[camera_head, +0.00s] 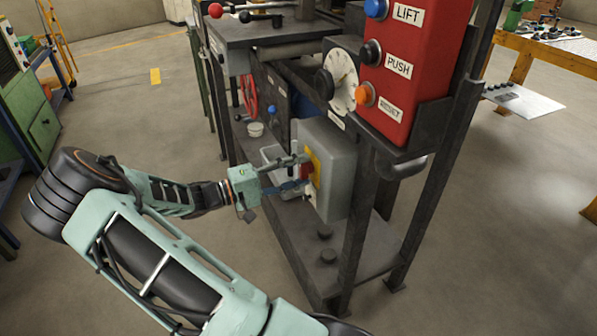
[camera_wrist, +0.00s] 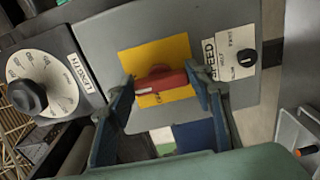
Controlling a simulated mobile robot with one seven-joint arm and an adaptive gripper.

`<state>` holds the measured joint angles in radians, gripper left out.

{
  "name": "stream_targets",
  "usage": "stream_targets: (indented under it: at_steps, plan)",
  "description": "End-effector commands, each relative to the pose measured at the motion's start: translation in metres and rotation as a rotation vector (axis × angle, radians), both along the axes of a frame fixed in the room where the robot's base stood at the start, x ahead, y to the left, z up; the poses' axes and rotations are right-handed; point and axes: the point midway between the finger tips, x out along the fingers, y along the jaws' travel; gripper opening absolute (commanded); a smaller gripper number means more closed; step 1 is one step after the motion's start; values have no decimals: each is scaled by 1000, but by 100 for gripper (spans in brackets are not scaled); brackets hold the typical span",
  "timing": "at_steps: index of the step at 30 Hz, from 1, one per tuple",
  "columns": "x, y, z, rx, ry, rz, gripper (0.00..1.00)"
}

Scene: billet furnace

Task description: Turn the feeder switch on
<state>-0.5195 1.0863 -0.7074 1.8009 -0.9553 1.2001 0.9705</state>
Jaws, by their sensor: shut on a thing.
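The feeder switch is a red handle (camera_wrist: 162,81) on a yellow plate (camera_wrist: 168,50), fixed to the grey box (camera_head: 338,170). In the wrist view the handle lies across the plate, with its right end slightly higher. My gripper (camera_wrist: 161,79) has one finger at each end of the handle and is shut on it. In the head view my gripper (camera_head: 304,172) reaches the box face from the left, and its fingers partly hide the handle and the yellow plate (camera_head: 315,164). Small print on the plate is too blurred to read.
A dial marked LENGTH (camera_wrist: 35,82) is left of the box in the wrist view. A white label with a black knob (camera_wrist: 246,58) is close right of the switch. A red panel (camera_head: 418,60) with several buttons overhangs at upper right. Dark frame posts (camera_head: 358,220) stand nearby.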

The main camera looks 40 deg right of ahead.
Motion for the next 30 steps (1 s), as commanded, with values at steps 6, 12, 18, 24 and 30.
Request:
stream_targets:
  at_steps: [6, 12, 18, 24, 30]
  plan:
    - [1, 1, 0, 1, -2, 1, 65]
    - [0, 0, 0, 1, -1, 1, 65]
    - [4, 10, 0, 1, -1, 4, 65]
    - [13, 48, 0, 2, -3, 6, 65]
    - [23, 88, 0, 0, -2, 4, 65]
